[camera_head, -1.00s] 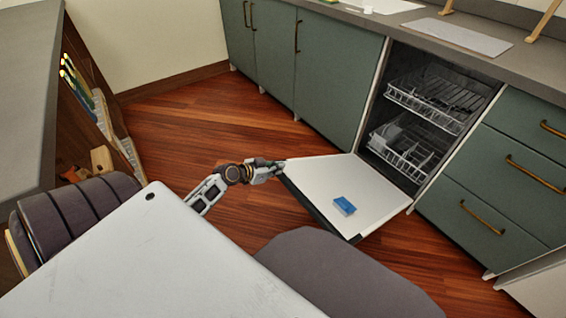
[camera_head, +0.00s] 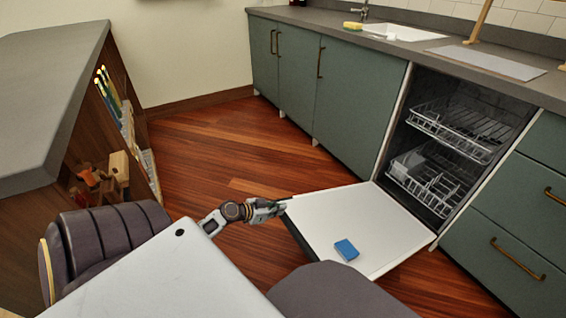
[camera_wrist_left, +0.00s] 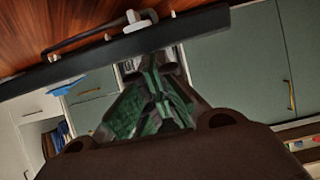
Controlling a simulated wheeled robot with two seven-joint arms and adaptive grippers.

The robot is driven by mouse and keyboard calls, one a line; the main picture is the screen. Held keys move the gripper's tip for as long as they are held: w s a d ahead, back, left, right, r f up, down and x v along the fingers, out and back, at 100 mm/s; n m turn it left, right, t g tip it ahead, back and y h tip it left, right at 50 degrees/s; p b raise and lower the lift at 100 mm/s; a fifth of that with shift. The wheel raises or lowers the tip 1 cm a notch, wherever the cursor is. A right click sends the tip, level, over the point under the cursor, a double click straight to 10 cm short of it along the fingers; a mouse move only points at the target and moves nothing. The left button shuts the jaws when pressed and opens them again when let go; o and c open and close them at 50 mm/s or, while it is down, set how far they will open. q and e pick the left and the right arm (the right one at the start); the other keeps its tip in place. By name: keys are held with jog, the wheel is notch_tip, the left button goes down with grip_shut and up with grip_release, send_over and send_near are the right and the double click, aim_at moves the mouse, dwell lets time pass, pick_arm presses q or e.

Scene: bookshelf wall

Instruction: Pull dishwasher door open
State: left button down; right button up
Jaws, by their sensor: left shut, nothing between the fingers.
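The dishwasher door (camera_head: 330,222) is folded down and lies nearly flat in front of the dishwasher cavity (camera_head: 470,108), with its white inner face up. A blue block (camera_head: 346,250) rests on it. My left gripper (camera_head: 282,207) is at the door's left outer edge in the head view, shut and empty; I cannot tell whether it touches. In the left wrist view the gripper (camera_wrist_left: 155,95) is just below the door's dark edge (camera_wrist_left: 110,60), with the door handle (camera_wrist_left: 85,40) beyond it. My right gripper is out of view.
Two wire racks (camera_head: 455,130) sit inside the dishwasher. Green drawers (camera_head: 500,235) stand to its right and green cabinets (camera_head: 350,100) to its left. A grey counter (camera_head: 45,100) with open shelves stands at the left. The wooden floor (camera_head: 215,150) between is clear.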

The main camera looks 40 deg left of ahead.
pick_arm(q)
jog(key=s+f+b, duration=0.1)
jog(key=s+f, duration=0.1)
jog(key=f, duration=0.8)
jog(key=s+a+f+b, duration=0.1)
jog(key=s+f, duration=0.2)
jog(key=f, duration=0.8)
jog(key=shift+a+f, duration=0.2)
jog(key=shift+a, duration=0.05)
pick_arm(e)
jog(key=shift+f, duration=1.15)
pick_arm(q)
jog(key=shift+r, duration=0.15)
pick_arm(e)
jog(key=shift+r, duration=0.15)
